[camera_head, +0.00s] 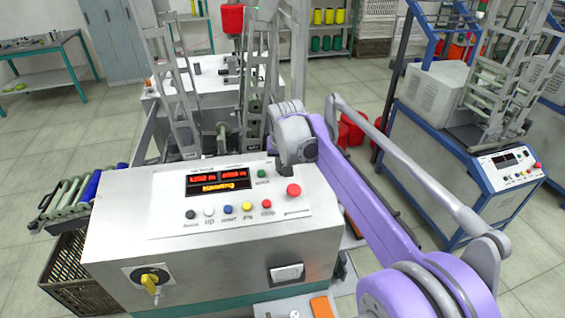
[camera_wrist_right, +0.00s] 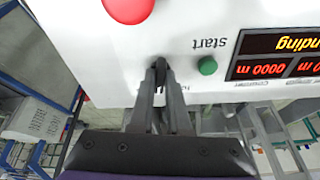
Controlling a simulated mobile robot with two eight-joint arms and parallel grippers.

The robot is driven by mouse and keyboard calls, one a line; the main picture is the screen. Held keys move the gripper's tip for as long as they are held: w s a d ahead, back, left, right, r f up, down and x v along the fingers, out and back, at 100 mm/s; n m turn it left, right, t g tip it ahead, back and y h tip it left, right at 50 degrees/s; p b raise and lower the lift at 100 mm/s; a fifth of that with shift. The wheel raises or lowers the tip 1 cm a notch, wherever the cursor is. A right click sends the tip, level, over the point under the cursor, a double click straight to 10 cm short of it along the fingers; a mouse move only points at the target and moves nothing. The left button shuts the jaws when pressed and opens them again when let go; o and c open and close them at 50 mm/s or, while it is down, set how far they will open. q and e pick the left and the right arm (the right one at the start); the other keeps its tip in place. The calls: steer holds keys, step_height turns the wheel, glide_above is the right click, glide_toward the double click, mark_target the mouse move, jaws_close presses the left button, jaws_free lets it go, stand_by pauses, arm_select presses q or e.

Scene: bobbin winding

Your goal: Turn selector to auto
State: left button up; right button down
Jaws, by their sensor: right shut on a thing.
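The control panel (camera_head: 160,210) is on the sloped top of a grey machine cabinet. My right gripper (camera_head: 282,164) reaches its upper right part, where the arm hides the selector in the head view. In the right wrist view, my right gripper (camera_wrist_right: 160,78) is shut on a small black selector knob (camera_wrist_right: 158,66) standing on the white panel. The fingers cover most of the knob and part of its label, so I cannot tell its setting. My left gripper is not in view.
A red button (camera_head: 293,190) and a green start button (camera_head: 262,173) are close to my right gripper. A lit display (camera_head: 218,182) and a row of coloured buttons (camera_head: 228,209) lie to the left.

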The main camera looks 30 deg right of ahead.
steer(key=shift+m+g+h+p, duration=0.3)
steer(key=shift+m+p, duration=0.1)
steer(key=shift+m, duration=1.6)
steer(key=c, duration=0.9)
jaws_free()
steer(key=v, duration=1.1)
steer(key=shift+p, duration=0.3)
steer(key=shift+a+f, duration=0.1)
steer(key=s+a+f+n+y, duration=0.1)
steer(key=s+a+f+n, duration=0.2)
steer(key=s+f, duration=0.4)
steer(key=s+a+f+n+t, duration=0.1)
steer(key=s+a+f+n, duration=0.2)
steer(key=s+a+f, duration=0.2)
steer(key=s+a+f+n+y, duration=0.1)
steer(key=s+a+f+n, duration=0.2)
steer(key=s+f, duration=0.7)
steer(key=shift+s+a+n+t+y, duration=0.15)
steer(key=shift+s+a+n+t, duration=0.1)
steer(key=shift+s, duration=0.2)
steer(key=shift+s+a+n+t+y, duration=0.15)
steer(key=shift+s+a, duration=0.15)
steer(key=shift+s, duration=0.15)
